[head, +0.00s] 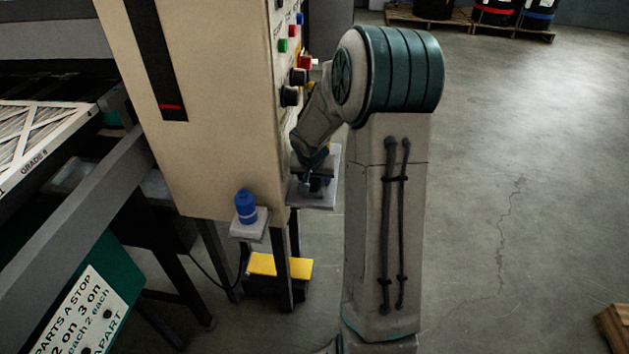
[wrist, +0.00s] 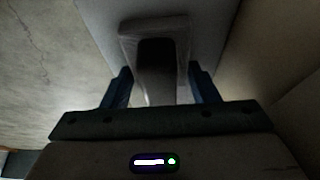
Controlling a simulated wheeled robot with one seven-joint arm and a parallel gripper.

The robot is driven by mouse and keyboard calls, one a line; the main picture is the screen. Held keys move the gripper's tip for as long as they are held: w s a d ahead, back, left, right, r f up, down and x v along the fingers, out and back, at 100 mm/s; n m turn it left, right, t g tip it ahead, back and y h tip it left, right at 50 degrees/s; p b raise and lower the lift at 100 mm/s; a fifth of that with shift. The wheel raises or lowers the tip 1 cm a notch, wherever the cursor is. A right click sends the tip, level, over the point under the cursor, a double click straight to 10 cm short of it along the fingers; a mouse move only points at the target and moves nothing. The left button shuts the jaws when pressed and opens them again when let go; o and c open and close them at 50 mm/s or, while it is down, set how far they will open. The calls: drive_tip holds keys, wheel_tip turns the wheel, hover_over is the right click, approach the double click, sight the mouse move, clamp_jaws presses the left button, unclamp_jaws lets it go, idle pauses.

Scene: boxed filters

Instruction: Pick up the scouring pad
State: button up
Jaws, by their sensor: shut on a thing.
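My gripper (head: 314,168) is low over a small grey shelf (head: 328,196) on the side of the beige cabinet. In the wrist view, the blue fingers of my gripper (wrist: 159,72) stand on either side of a grey piece with a dark middle, which I take to be the scouring pad (wrist: 154,24). My gripper is shut on it. The pad is dim, and its fine texture cannot be made out. In the head view only a small dark shape shows under my gripper. Whether the pad touches the shelf is not clear.
The beige cabinet (head: 215,120) with knobs and buttons stands close to my arm. A blue bottle (head: 246,207) stands on another small shelf. A yellow pedal (head: 280,266) is below. A conveyor with a boxed filter (head: 40,140) is at left. Open floor lies to the right.

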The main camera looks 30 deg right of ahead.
drive_tip(key=shift+r, duration=0.15)
wheel_tip(320, 180, up, 4)
drive_tip(key=shift+r+p, duration=0.1)
drive_tip(key=shift+p, duration=0.55)
drive_tip(key=s+d+r+p, duration=0.2)
drive_tip(key=s+d+r, duration=0.4)
drive_tip(key=d, duration=0.3)
drive_tip(key=shift+s+r+p, duration=0.3)
drive_tip(key=shift+s+p, duration=0.05)
drive_tip(key=shift+s, duration=0.4)
drive_tip(key=shift+o, duration=0.7)
drive_tip(key=shift+a, duration=0.1)
